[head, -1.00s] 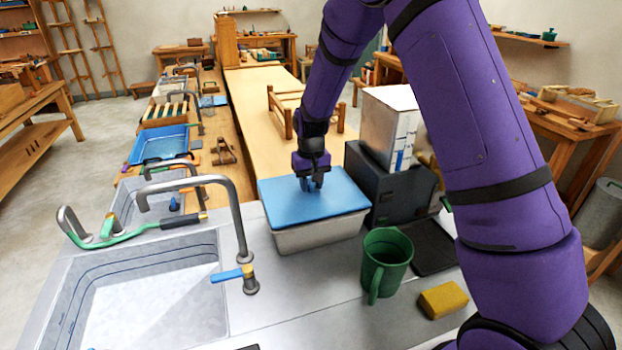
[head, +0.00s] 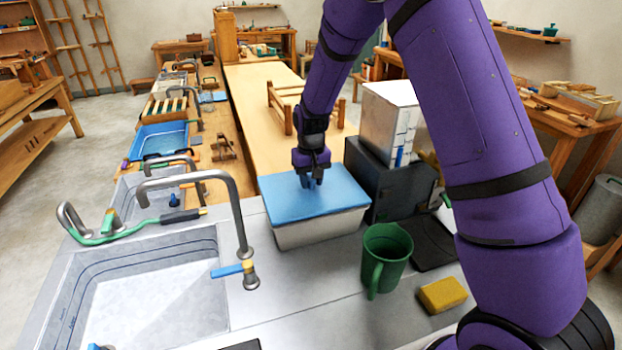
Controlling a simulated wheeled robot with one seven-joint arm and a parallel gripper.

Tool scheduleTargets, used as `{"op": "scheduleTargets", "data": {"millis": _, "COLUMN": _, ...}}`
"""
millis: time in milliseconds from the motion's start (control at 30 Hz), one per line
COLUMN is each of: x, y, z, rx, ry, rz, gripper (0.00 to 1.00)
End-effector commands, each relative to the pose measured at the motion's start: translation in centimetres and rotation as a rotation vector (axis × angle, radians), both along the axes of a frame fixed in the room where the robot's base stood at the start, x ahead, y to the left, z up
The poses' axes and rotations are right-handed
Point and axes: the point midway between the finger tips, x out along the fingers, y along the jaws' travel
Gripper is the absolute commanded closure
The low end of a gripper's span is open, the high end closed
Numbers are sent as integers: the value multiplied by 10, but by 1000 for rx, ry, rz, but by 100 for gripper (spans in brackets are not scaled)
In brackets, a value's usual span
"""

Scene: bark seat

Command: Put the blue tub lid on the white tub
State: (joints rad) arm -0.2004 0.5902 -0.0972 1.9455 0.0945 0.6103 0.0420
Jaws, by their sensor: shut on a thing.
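The blue tub lid (head: 295,204) lies flat over the top of the white tub (head: 320,233), which stands on the grey counter beside the sink. From this view the lid covers the tub's opening; I cannot tell whether it is pressed down all round. My gripper (head: 311,183) points down at the middle of the lid and is shut on a small blue part there, seemingly the lid's handle. The fingertips partly hide that part.
A green mug (head: 386,258) and a yellow sponge (head: 442,294) stand right of the tub's front. A dark box (head: 385,185) with a white box (head: 390,125) on it is close on the right. The sink (head: 150,290) and its tap (head: 238,215) are left.

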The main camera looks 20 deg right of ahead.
Motion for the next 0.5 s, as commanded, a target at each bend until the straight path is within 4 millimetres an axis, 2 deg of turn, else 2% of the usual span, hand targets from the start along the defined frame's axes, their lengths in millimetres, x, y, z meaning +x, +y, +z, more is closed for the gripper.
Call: {"op": "scheduleTargets", "data": {"millis": 500, "x": 0, "y": 0, "z": -9, "rx": 0, "ry": -1, "rz": 0, "gripper": 94}}
